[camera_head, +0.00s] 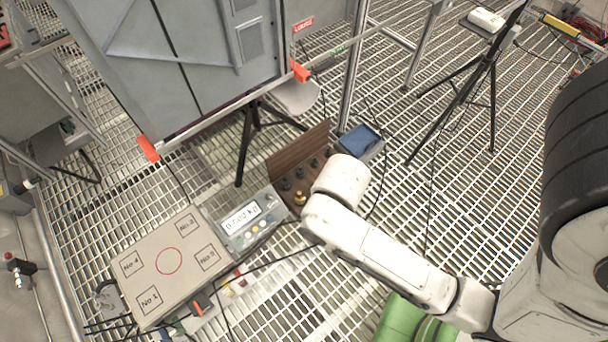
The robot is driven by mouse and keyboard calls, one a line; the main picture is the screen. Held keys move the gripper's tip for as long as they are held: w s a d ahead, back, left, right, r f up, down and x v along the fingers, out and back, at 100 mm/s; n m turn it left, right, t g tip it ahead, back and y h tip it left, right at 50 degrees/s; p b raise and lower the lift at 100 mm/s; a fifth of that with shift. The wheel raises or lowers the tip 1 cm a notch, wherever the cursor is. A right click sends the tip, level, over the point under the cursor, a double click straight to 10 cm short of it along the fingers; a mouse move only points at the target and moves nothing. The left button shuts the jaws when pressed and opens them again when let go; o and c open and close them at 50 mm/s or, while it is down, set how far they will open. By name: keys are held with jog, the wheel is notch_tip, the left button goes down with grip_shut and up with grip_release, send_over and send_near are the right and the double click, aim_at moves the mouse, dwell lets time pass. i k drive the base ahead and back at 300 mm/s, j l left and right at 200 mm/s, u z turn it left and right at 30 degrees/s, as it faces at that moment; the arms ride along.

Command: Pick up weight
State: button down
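A wooden box (289,158) with its lid standing open sits on the grating near the middle. Several small dark weights (286,184) stand in a row in it, and a brass-coloured weight (300,198) shows at its near end. My white arm reaches in from the lower right and its outer end covers the right part of the box. My gripper is hidden behind this part of the arm, so its fingers cannot be seen. Left of the box is a scale display (242,218) with a lit readout, too small to read surely.
A flat scale platform (135,262) with a red circle and numbered squares lies at lower left, its top bare. A blue-topped box (361,139) is right of the weights. A grey cabinet (200,50) and tripod (247,150) stand behind. Cables cross the grating; another tripod (466,92) stands right.

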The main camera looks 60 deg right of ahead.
aim_at(299, 196)
jog(key=k+z, duration=0.55)
jog(key=z, duration=0.2)
jog(key=i+j+z, duration=0.3)
jog(key=i+j, duration=0.3)
jog(key=i+j+z, duration=0.3)
jog(key=i+j, duration=0.25)
jog(key=j, duration=0.15)
